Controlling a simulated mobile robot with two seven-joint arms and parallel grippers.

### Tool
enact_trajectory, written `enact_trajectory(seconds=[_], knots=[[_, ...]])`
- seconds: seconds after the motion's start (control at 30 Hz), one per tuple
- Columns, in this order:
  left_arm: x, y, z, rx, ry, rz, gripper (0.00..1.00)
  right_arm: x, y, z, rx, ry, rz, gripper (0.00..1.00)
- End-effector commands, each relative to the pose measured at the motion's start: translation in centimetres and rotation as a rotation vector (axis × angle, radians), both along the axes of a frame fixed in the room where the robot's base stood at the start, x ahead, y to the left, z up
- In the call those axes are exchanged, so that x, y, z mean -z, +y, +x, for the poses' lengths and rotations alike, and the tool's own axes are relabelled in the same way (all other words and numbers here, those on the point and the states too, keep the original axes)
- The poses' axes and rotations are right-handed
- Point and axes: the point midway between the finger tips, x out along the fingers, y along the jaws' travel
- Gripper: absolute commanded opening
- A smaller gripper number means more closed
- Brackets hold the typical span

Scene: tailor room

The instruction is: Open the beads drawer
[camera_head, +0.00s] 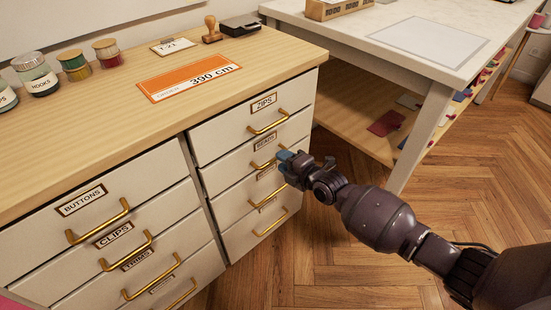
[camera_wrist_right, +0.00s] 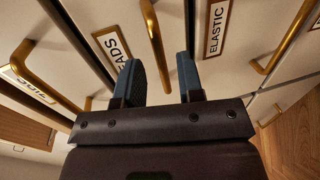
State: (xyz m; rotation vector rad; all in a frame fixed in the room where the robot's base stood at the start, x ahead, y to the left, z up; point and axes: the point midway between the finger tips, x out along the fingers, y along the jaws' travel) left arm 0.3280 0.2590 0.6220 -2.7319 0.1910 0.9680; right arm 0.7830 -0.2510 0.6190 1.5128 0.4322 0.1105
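The beads drawer (camera_head: 226,174) is the second one down in the right column of the wooden-topped cabinet, and its front looks flush and closed. Its brass bar handle (camera_head: 261,165) sits below the BEADS label (camera_head: 264,142). My right gripper (camera_head: 290,157) is at the right end of this handle. In the right wrist view the gripper's blue fingers (camera_wrist_right: 161,78) are apart. The beads handle (camera_wrist_right: 153,38) runs ahead of the gap between them, with the BEADS label (camera_wrist_right: 112,47) to the left. Contact with the handle cannot be told.
The zips drawer (camera_head: 225,138) is above, and the ELASTIC label (camera_wrist_right: 215,28) marks the drawer below. The buttons drawer (camera_head: 45,232) tops the left column. A white-topped table (camera_head: 440,20) with a low shelf stands at the right. The wooden floor (camera_head: 340,260) before the drawers is clear.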

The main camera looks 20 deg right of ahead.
Motion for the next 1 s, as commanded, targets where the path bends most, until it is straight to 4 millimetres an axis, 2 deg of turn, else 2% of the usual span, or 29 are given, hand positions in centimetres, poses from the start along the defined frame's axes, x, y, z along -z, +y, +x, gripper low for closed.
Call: enact_trajectory(seconds=[0.07, 0.3, 0.67, 0.9, 1.0], knots=[[0.1, -0.1, 0.3, 0.010, -0.005, 0.005, 0.00, 0.8, 0.4, 0.8, 0.001, 0.007, 0.002, 0.35], [-0.1, -0.3, 0.6, 0.023, -0.020, 0.013, 0.00, 0.8, 1.0, 2.6, 0.000, 0.003, 0.001, 0.35], [-0.3, -0.2, 0.7, 0.025, -0.026, 0.015, 0.00, 0.6, 1.1, 2.9, 0.000, 0.000, 0.001, 0.35], [-0.1, -0.2, 0.6, 0.024, -0.022, 0.015, 0.00, 0.7, 1.1, 2.9, 0.000, 0.001, 0.001, 0.00], [-0.1, -0.2, 0.6, 0.021, -0.021, 0.014, 0.00, 0.7, 1.1, 2.9, 0.000, 0.001, 0.001, 0.00]])
